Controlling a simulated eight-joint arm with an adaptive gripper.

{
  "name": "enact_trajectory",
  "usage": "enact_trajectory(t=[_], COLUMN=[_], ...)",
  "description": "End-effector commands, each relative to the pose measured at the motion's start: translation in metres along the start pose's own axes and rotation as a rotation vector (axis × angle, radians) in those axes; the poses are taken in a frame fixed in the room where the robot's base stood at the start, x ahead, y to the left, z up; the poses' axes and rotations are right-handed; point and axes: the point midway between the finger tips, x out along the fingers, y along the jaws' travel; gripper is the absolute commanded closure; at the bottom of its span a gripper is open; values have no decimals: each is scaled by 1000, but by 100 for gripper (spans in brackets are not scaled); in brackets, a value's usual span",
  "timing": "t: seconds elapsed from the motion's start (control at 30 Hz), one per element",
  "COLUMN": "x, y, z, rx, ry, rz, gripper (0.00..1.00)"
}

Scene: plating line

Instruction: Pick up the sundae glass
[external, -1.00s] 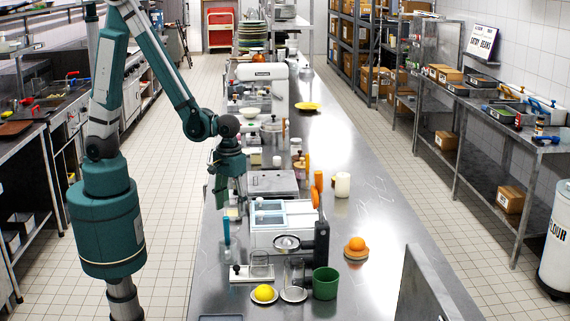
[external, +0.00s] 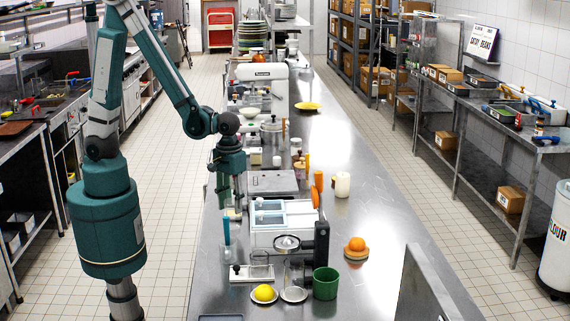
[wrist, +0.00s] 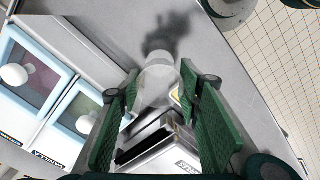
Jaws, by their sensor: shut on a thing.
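The sundae glass (wrist: 160,78) is a clear, see-through vessel between the fingertips of my gripper (wrist: 158,95) in the wrist view. The green ribbed pads stand on either side of it, and my gripper is shut on it. Its lower part is hard to make out. In the external view my gripper (external: 231,190) points down over the left edge of the steel counter (external: 370,215). The glass cannot be made out there.
A white tub box (external: 262,236) with pale blue-rimmed lids stands close to my gripper, to its left in the wrist view (wrist: 52,98). A white labelled box (wrist: 165,152) lies below the fingers. Other glassware and a green pot (external: 325,284) stand nearer the camera. The counter's right side is mostly clear.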

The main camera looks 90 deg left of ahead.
Motion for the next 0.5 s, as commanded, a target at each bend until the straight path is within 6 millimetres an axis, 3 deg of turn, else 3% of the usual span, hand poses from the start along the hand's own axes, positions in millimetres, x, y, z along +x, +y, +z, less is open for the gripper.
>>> enact_trajectory(t=[0.5], x=[-51], y=[0], z=[0], rx=[0], ry=[0], rz=[0], gripper=[90])
